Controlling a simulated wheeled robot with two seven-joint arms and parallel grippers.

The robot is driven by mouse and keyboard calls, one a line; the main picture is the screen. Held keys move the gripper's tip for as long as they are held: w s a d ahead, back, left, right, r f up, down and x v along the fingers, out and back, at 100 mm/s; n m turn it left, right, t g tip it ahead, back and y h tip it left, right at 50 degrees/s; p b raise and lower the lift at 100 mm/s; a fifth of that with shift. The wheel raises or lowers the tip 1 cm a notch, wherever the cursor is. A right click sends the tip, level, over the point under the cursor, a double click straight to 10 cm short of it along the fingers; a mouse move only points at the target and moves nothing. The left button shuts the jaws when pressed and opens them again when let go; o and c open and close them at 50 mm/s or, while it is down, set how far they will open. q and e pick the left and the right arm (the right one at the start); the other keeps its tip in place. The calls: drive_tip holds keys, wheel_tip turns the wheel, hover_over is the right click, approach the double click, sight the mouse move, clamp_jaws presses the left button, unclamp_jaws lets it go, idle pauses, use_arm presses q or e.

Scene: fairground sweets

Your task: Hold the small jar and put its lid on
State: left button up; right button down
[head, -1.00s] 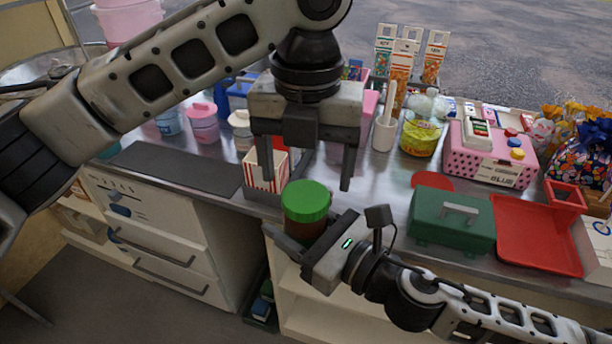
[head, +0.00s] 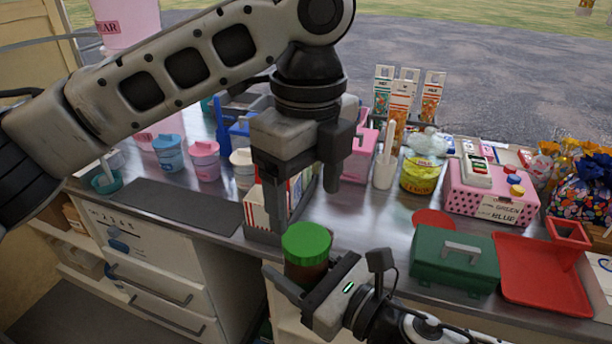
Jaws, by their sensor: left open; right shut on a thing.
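The small jar (head: 305,273) has a dark brown body and stands upright in my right gripper (head: 302,293), which is shut around it in front of the counter. The green lid (head: 307,241) is a ridged disc sitting level on top of the jar. Whether it is screwed tight cannot be told. My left gripper (head: 308,208) points down with its fingers apart and nothing between them. It is just above and behind the lid in the picture; one fingertip is close to the lid's left edge, and I cannot tell whether they touch. The jar's lower part is hidden by my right gripper.
A red-striped carton (head: 256,208) stands behind the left fingers. A green box (head: 455,262), a red tray (head: 540,270) and a pink dotted box (head: 490,202) are on the right. A dark mat (head: 170,207) lies bare at left. The metal counter (head: 365,225) is clear in the middle.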

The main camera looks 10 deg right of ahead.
sight(306, 237)
use_arm(q)
drive_tip(key=n, duration=0.5)
drive_tip(key=shift+r, duration=0.3)
drive_tip(key=n, duration=0.5)
drive_tip(key=shift+r, duration=0.3)
drive_tip(key=n, duration=0.4)
drive_tip(key=shift+s+a+r, duration=0.1)
drive_tip(key=shift+r, duration=0.1)
drive_tip(key=n, duration=0.3)
drive_tip(key=shift+r+n, duration=0.15)
drive_tip(key=shift+n, duration=0.25)
drive_tip(key=shift+f, duration=4)
drive_tip(key=shift+c, duration=0.3)
drive_tip(key=c, duration=1)
drive_tip(key=shift+o, duration=0.2)
